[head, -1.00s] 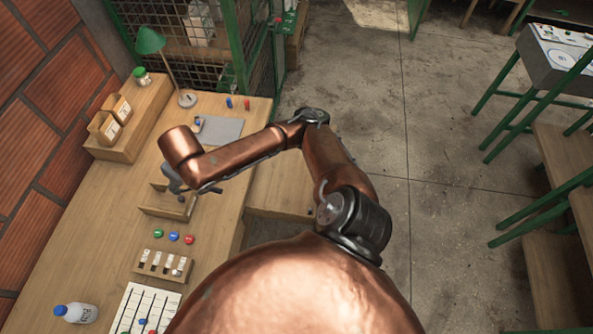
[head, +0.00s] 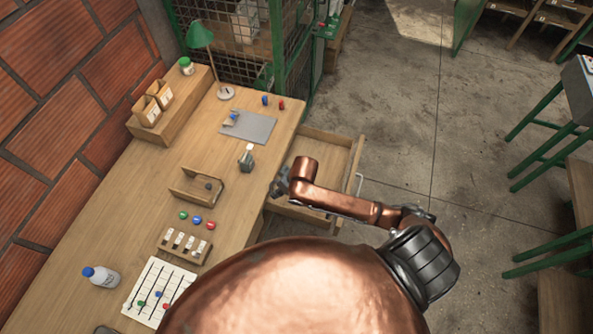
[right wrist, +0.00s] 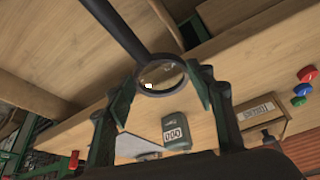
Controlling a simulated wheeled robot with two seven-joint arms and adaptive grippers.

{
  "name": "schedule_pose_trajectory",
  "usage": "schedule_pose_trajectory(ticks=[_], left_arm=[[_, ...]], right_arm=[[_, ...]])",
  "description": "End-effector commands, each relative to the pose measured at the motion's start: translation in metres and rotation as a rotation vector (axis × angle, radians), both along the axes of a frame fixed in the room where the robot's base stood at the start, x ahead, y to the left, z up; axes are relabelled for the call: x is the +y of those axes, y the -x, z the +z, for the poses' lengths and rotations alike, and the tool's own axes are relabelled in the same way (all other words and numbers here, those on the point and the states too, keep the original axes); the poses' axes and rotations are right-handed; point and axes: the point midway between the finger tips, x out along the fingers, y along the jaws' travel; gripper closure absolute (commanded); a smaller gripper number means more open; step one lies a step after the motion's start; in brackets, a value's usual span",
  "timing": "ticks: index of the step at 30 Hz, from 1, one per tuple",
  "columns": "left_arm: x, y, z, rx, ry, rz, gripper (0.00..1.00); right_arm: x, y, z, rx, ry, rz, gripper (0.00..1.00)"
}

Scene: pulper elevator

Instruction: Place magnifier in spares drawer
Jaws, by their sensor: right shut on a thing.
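The magnifier (right wrist: 161,75) shows in the right wrist view as a round dark-rimmed lens with a black handle running to the upper left. My right gripper (right wrist: 168,88) is shut on it, with the rim between the two fingertips. In the head view my right gripper (head: 280,184) is at the table's right edge, beside the near part of an open wooden drawer (head: 345,150). I cannot make out the magnifier in the head view. The drawer's near end is partly hidden by my arm; its visible inside looks bare. My left gripper is not in view.
On the table (head: 125,215) are a grey tally counter (head: 246,160), a small wooden holder (head: 190,190), coloured buttons (head: 197,219), a slotted block (head: 184,243), a grey mat (head: 258,128) and a white bottle (head: 101,277). Clear floor (head: 400,120) lies right of the drawer.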

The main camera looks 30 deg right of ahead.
Motion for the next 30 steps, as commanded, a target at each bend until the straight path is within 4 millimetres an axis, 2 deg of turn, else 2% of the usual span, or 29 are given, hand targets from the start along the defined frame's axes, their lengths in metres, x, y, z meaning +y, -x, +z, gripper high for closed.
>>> schedule_pose_trajectory(ticks=[3,8,11,21,24,30], left_arm=[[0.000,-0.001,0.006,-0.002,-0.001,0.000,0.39],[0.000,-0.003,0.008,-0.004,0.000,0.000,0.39],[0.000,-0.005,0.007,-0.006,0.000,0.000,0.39],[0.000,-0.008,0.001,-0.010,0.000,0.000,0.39],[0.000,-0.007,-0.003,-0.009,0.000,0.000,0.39],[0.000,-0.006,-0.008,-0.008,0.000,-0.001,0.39]], right_arm=[[-0.008,0.015,-0.024,0.000,-0.003,0.038,0.75],[-0.014,0.019,-0.039,-0.005,-0.003,0.066,0.75],[-0.023,0.007,-0.047,-0.006,0.000,0.068,0.75],[-0.066,-0.058,-0.085,-0.003,-0.001,0.065,0.75],[-0.074,-0.070,-0.105,-0.002,-0.002,0.065,0.75],[-0.084,-0.087,-0.128,-0.003,-0.002,0.068,0.75]])
